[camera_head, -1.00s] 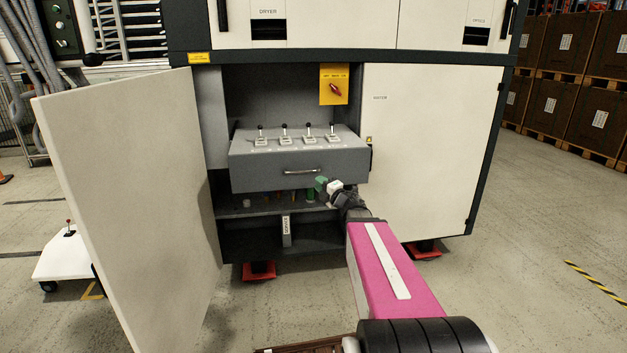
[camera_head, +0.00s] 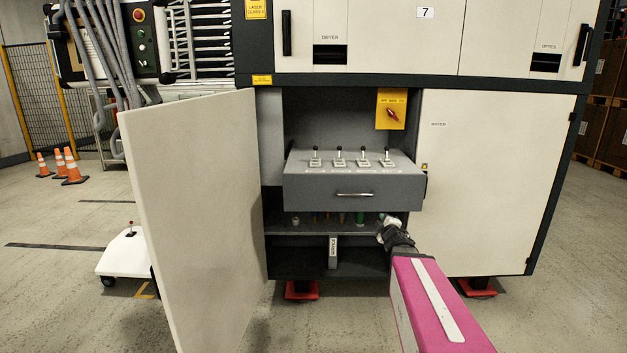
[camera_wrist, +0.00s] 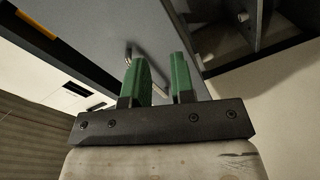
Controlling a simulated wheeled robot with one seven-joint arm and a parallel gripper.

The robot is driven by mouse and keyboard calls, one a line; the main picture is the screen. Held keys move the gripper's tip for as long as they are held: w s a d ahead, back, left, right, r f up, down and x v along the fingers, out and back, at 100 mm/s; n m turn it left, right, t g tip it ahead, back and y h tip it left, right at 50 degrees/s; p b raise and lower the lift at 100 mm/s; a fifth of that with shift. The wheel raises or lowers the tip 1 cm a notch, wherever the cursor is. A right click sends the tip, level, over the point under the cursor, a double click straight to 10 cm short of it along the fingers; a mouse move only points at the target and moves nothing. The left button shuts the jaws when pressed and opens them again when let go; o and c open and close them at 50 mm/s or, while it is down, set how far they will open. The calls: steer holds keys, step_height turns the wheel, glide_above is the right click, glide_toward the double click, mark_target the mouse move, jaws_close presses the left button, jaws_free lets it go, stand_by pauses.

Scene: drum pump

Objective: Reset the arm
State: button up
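My arm reaches from the lower right of the head view toward the open cabinet. My gripper (camera_head: 386,226) is just below the lower right part of the grey drawer box (camera_head: 352,193), in front of the shelf; its fingers are small and partly hidden there. In the wrist view my gripper (camera_wrist: 160,78) shows two green fingers standing apart with nothing held between them. The drawer's metal handle (camera_head: 354,195) also shows beyond the fingers in the wrist view (camera_wrist: 150,70). I cannot tell any contact with the drawer.
The cabinet's left door (camera_head: 195,215) stands wide open; its right door (camera_head: 490,180) is shut. Small bottles stand on the shelf (camera_head: 290,230) under the drawer box. A white wheeled cart (camera_head: 125,255) and orange cones (camera_head: 72,168) are at left. Floor in front is clear.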

steer(key=s+a+f+m+g+h, duration=0.3)
steer(key=s+f+m+g, duration=0.95)
steer(key=f, duration=0.35)
steer(key=s+a+f+m+g+y, duration=0.2)
steer(key=s+a+g, duration=0.3)
steer(key=s, duration=0.4)
steer(key=shift+s+a+f, duration=0.15)
steer(key=shift+a+f, duration=0.25)
steer(key=shift+a, duration=0.05)
